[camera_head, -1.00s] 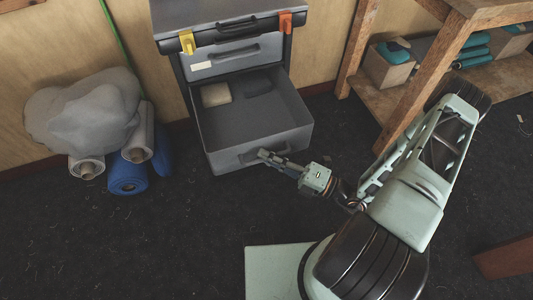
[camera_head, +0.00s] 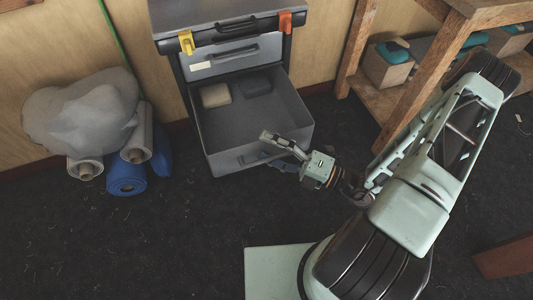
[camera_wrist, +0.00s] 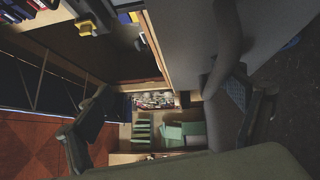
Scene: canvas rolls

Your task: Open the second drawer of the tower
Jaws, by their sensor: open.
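The grey drawer tower (camera_head: 183,70) stands against the wall in the head view. Its deep lower drawer (camera_head: 302,128) is pulled far out, with a beige block (camera_head: 215,95) and a dark block (camera_head: 256,86) inside near the back. The shallower drawer (camera_head: 240,56) above it, with a white label, is shut. My gripper (camera_head: 267,150) is open at the deep drawer's front, one finger over the front's upper edge and the other lower, near the handle. Contact with the handle cannot be told. Grey drawer surface (camera_wrist: 195,45) fills the wrist view's upper right.
A yellow latch (camera_head: 186,42) and an orange latch (camera_head: 285,21) sit on the tower. Rolls (camera_head: 127,178) and a grey sack (camera_head: 82,112) lie left. A wooden shelf (camera_head: 409,105) stands right. The dark floor in front is mostly clear.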

